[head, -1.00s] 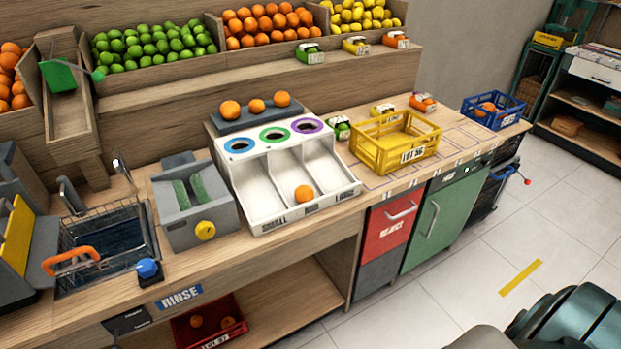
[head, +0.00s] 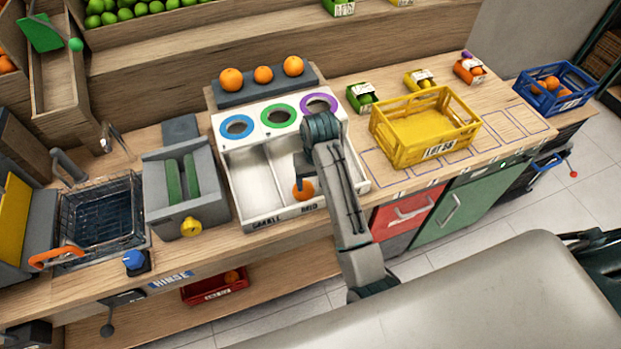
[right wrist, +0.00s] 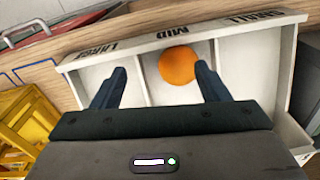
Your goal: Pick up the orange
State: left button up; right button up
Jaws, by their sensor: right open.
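A single orange (head: 304,192) lies in the MID compartment of the white sorting bin (head: 250,223), near its front edge. My right gripper (head: 302,174) is above it, reaching down, and partly hides it. In the right wrist view the jaws (right wrist: 160,72) are open and empty, and the orange (right wrist: 178,64) shows beyond the fingertips, closer to the right finger. The left finger is over the LARGE compartment side of the divider. I cannot tell whether either finger touches the orange. My left gripper does not show.
Several oranges sit on a grey tray (head: 251,93) behind the three coloured holes. A yellow crate (head: 424,130) stands right of the bin, and a blue crate (head: 553,92) farther right. A grey machine (head: 187,190) and a sink basket (head: 100,215) are on the left.

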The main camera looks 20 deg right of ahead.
aim_at(304, 185)
jog(key=w+a+r, duration=0.2)
jog(key=a, duration=0.1)
jog(key=shift+w+r, duration=0.15)
jog(key=shift+a+f+b, duration=0.1)
jog(key=shift+f+b, duration=0.1)
jog(key=shift+b, duration=0.15)
jog(key=f, duration=0.1)
jog(key=b, duration=0.1)
jog(key=f+b, duration=0.1)
jog(key=shift+w+d+f, duration=0.15)
jog(key=shift+d+f, duration=0.1)
jog(key=shift+f, duration=0.05)
jog(key=shift+w+f+p, duration=0.1)
jog(key=shift+f+p, duration=0.4)
jog(key=shift+f, duration=0.65)
jog(key=shift+f+p, duration=0.5)
jog(key=shift+p, duration=0.15)
notch_tip(304, 185, down, 4)
jog(key=shift+w+d+r+p, duration=0.1)
jog(key=shift+r+p, duration=0.1)
jog(key=shift+p, duration=0.6)
jog(key=shift+f, duration=0.4)
jog(key=c, duration=0.9)
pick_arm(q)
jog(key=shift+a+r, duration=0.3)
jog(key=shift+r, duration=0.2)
pick_arm(e)
jog(key=shift+w+r, duration=0.1)
jog(key=shift+r, duration=0.05)
